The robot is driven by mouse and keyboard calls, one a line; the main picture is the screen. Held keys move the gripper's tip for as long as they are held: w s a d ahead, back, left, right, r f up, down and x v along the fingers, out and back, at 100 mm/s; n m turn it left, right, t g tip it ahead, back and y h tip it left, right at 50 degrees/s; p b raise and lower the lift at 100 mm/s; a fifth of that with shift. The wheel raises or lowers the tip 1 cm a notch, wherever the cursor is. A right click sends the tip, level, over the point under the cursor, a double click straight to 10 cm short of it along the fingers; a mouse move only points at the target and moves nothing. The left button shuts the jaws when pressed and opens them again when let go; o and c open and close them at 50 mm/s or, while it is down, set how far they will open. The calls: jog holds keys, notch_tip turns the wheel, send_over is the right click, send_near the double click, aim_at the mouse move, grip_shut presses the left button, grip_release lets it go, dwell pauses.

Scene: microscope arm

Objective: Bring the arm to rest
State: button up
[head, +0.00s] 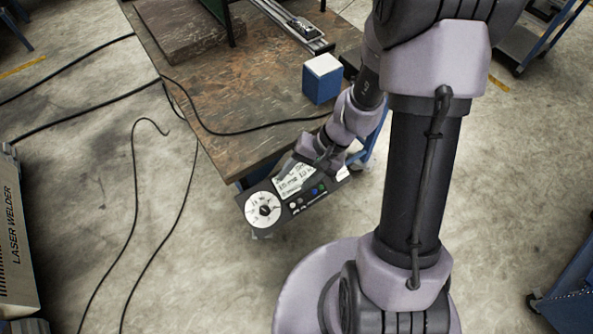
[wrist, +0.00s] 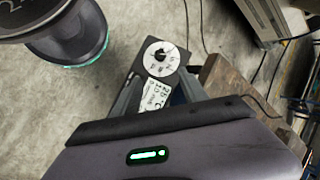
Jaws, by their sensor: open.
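My arm reaches down from the upper right in the head view. Its end, with my gripper (head: 302,165), is low beside the near corner of a brown-topped table (head: 235,130). The gripper is open and small here, and its fingertips are hard to make out. A dark control panel (head: 322,190) with a white round dial, a pale label and coloured buttons is close by it. I cannot tell whether the gripper touches it. The panel also shows in the wrist view (wrist: 160,62), beyond a purple housing with a green light.
A blue block with a white top (head: 322,78) and a metal rail (head: 290,22) are on the table. Black cables (head: 133,150) run over the floor and table. A laser welder (head: 15,240) stands at the left edge.

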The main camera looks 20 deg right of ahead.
dwell(0.3)
jog(key=s+a+r+t+h, duration=0.1)
jog(key=s+r, duration=0.2)
jog(key=r, duration=0.5)
jog(key=s+a+r+t+h, duration=0.1)
jog(key=s+r, duration=0.3)
jog(key=r, duration=0.5)
jog(key=s+r+n+t+h, duration=0.1)
jog(key=s+r+t, duration=0.2)
jog(key=r, duration=0.5)
jog(key=shift+s+a+r+h, duration=0.15)
jog(key=shift+a+r+h, duration=0.15)
jog(key=shift+a+h, duration=0.1)
